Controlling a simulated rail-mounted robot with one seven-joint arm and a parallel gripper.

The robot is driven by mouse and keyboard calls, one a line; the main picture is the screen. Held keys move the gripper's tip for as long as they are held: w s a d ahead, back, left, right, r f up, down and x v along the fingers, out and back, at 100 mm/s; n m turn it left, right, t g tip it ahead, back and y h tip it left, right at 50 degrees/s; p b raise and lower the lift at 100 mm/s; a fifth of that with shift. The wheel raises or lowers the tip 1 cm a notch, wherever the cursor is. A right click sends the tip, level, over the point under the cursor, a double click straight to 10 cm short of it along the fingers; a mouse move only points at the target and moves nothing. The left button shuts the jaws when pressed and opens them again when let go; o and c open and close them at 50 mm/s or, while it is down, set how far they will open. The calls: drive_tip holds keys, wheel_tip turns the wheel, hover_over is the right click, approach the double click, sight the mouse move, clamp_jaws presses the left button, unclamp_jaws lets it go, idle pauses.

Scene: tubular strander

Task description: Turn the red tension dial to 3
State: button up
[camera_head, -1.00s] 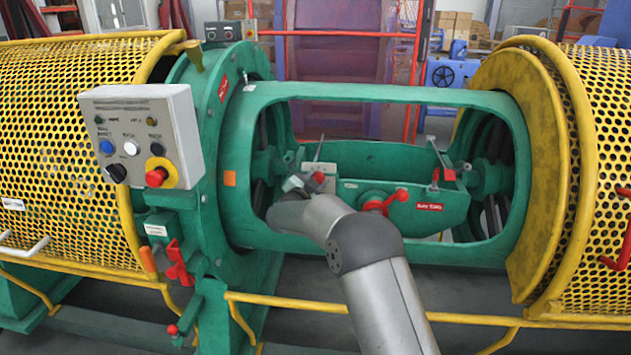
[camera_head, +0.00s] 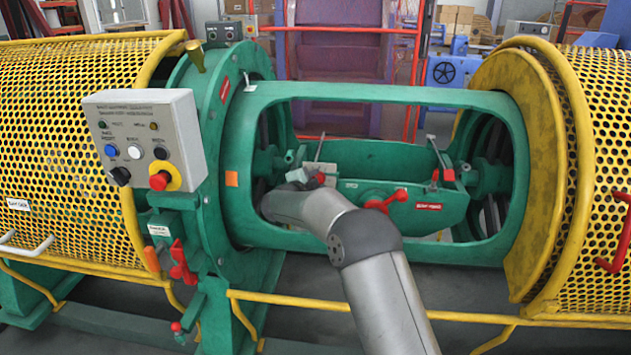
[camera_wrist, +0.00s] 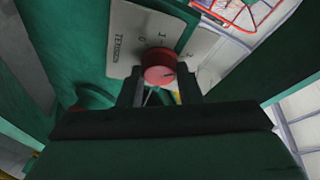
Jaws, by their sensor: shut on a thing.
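In the head view the dial (camera_head: 319,178) is a small red spot inside the green cradle frame, and my gripper (camera_head: 303,176) is mostly hidden behind my wrist.
The green frame (camera_head: 380,95) surrounds the opening where my arm reaches in. A red handle (camera_head: 386,201) is just right of the dial. A grey control box (camera_head: 150,140) stands at left. Yellow perforated guards (camera_head: 60,130) flank both sides.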

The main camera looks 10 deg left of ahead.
drive_tip(key=o, duration=1)
drive_tip(key=shift+s, duration=0.1)
drive_tip(key=p+v, duration=0.1)
drive_tip(key=v, duration=1.6)
drive_tip(key=shift+s, duration=0.1)
drive_tip(key=shift+r, duration=0.1)
